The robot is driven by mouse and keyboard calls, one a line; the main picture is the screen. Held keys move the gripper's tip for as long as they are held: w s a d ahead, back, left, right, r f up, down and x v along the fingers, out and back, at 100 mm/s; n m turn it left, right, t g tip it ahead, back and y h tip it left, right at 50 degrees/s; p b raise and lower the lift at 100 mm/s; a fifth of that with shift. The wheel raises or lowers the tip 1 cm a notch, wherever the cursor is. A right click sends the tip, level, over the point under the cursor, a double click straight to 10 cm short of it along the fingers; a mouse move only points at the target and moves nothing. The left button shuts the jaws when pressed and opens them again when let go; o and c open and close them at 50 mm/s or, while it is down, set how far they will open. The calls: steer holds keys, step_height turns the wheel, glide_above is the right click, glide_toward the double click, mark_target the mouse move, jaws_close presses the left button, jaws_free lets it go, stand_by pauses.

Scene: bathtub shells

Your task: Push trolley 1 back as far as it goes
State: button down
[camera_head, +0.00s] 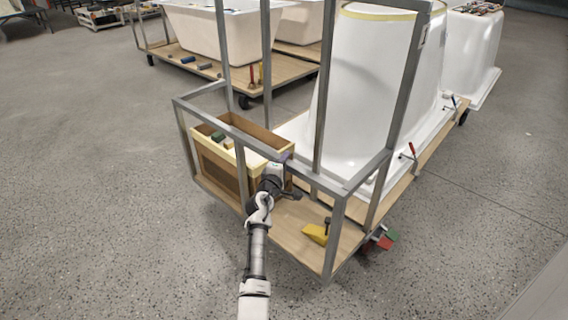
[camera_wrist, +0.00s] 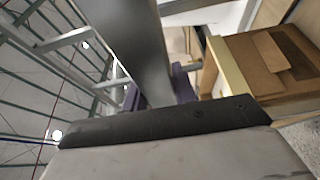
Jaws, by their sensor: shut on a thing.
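The near trolley has a grey metal frame (camera_head: 322,183) and a wooden deck (camera_head: 290,225), and carries upright white tub shells (camera_head: 365,85). I cannot read any number on it. My gripper (camera_head: 285,160) is at the middle of the front top rail and is shut on it. In the wrist view, the grey rail (camera_wrist: 140,40) runs between the purple fingers of my gripper (camera_wrist: 160,90). My wrist partly hides the grip in the head view.
A wooden box (camera_head: 222,165) with small items stands on the deck beside my arm. A yellow wedge (camera_head: 316,233) lies at the deck's right corner. Another trolley (camera_head: 280,70) with tubs stands behind. Open speckled floor lies left and in front.

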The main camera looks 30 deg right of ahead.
steer(key=c, duration=1.3)
jaws_free()
steer(key=shift+s+d+f, duration=0.1)
steer(key=shift+s+d, duration=0.25)
steer(key=shift+d, duration=0.1)
steer(key=shift+o, duration=0.9)
steer(key=shift+w+a, duration=0.15)
steer(key=shift+a, duration=0.05)
steer(key=shift+a, duration=0.1)
steer(key=v, duration=1.3)
steer(key=shift+a+p, duration=0.3)
